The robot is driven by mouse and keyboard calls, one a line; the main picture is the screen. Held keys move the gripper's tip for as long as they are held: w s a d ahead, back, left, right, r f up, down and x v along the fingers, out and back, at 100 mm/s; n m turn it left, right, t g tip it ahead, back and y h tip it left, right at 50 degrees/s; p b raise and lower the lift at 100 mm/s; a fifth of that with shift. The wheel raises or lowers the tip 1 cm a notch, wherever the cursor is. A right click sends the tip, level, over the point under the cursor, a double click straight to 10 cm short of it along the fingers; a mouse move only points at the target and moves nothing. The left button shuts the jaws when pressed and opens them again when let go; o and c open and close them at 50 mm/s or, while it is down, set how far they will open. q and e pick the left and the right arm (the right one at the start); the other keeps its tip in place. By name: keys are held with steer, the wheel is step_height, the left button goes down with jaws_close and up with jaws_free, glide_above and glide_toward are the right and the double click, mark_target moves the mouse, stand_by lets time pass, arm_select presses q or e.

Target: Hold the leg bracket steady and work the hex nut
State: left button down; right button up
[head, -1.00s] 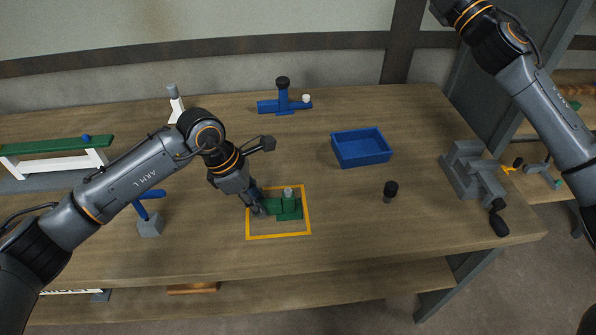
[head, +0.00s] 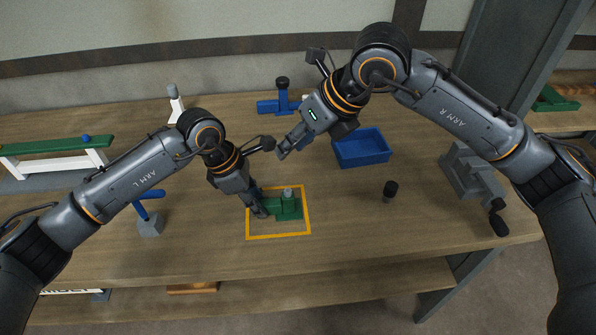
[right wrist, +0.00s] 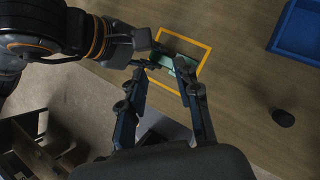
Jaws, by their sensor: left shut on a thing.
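The green leg bracket (head: 289,210) lies on the table inside an orange square outline (head: 279,237). A grey hex nut (head: 288,192) sits on top of it. My left gripper (head: 258,205) is shut on the left end of the bracket. My right gripper (head: 284,151) is above and behind the bracket in the head view, apart from it and empty. In the right wrist view the fingers of my right gripper (right wrist: 162,73) are spread open, with the bracket (right wrist: 180,62) beyond their tips. The nut is hard to make out there.
A blue tray (head: 361,161) stands right of the outline, with a small black-topped part (head: 390,190) in front. A grey vise (head: 470,178) is at the right edge. A blue-handled tool (head: 150,226) stands left. The table front is clear.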

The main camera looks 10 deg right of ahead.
mark_target(288, 191)
step_height(288, 191, down, 7)
steer(key=s+n+h, duration=0.1)
steer(key=h, duration=0.1)
steer(key=shift+n+g+h, duration=0.3)
steer(key=x, duration=0.4)
steer(key=shift+w+f, duration=0.1)
steer(key=shift+f, duration=0.3)
steer(key=shift+c, duration=0.5)
jaws_close()
steer(key=n, duration=0.2)
steer(key=n+g, duration=0.1)
steer(key=n, duration=0.1)
steer(key=shift+w+d+r+y, duration=0.1)
steer(key=shift+w+d+y, duration=0.1)
steer(key=shift+y, duration=0.2)
steer(key=n+g, duration=0.1)
steer(key=n, duration=0.3)
steer(key=shift+w, duration=0.1)
steer(key=n+g, duration=0.1)
steer(key=n, duration=0.2)
steer(key=n+g, duration=0.1)
steer(key=n, duration=0.2)
steer(key=shift+w+a, duration=0.15)
steer(key=shift+w, duration=0.05)
steer(key=n+g, duration=0.1)
steer(key=n, duration=0.3)
steer(key=shift+g+h, duration=0.4)
steer(key=shift+o, duration=0.3)
jaws_free()
